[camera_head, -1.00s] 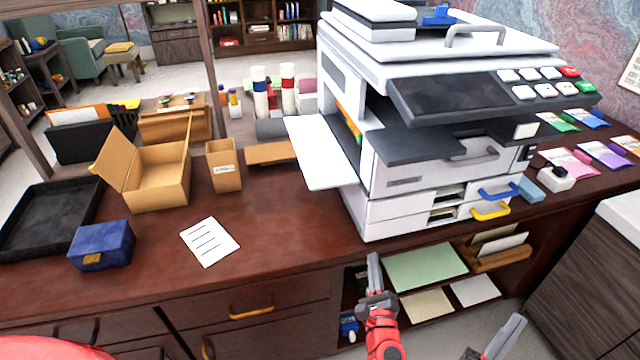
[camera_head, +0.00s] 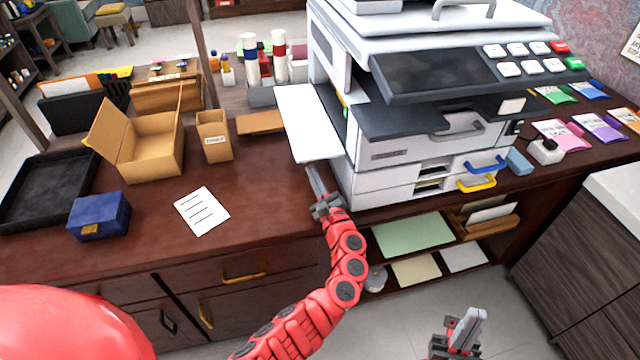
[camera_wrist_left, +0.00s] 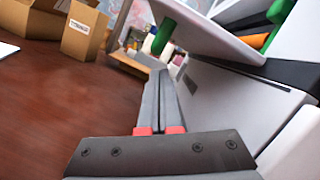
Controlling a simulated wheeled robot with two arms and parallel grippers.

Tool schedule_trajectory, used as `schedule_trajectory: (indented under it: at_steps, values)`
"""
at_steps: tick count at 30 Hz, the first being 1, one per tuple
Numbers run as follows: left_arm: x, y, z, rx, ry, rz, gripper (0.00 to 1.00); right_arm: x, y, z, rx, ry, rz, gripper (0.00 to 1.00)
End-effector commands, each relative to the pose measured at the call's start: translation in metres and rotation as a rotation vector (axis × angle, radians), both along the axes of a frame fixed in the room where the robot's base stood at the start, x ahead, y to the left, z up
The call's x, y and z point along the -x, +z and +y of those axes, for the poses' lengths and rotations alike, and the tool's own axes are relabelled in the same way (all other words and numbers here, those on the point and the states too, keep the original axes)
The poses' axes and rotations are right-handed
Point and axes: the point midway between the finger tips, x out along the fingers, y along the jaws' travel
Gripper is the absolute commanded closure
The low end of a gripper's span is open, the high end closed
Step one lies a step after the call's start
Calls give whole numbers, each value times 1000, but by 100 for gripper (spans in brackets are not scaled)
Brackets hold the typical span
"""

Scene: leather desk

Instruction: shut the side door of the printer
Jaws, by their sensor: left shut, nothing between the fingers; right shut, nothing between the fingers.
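The white printer (camera_head: 400,150) stands on the desk. Its white side door (camera_head: 308,122) sticks out open from the printer's left side. In the left wrist view the side door (camera_wrist_left: 215,32) is overhead, with green and orange parts near the opening behind it. My left gripper (camera_head: 315,180) is shut and empty, just below and in front of the door, close to the printer's lower left side. Whether it touches the door I cannot tell. Its fingers (camera_wrist_left: 162,95) point forward along the printer side. My right gripper (camera_head: 468,328) is shut and empty, low in front of the desk.
An open cardboard box (camera_head: 150,150), a small upright carton (camera_head: 213,140), a blue box (camera_head: 100,215), a black tray (camera_head: 45,195) and a white paper (camera_head: 202,211) lie to the left. A flat cardboard piece (camera_head: 260,122) is behind the door. Desk between paper and printer is clear.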

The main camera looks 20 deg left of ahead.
Motion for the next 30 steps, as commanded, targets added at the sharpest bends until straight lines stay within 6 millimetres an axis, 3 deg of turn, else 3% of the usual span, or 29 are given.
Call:
schedule_trajectory:
  at_steps: [9, 30]
  values:
    - [-27, 8, 22, 2, 2, -2, 100, 0, 0, 0, -1, -1, 1, 100]
    - [-27, 14, 25, -44, -2, 26, 100, 0, 10, 0, -1, -1, 1, 100]
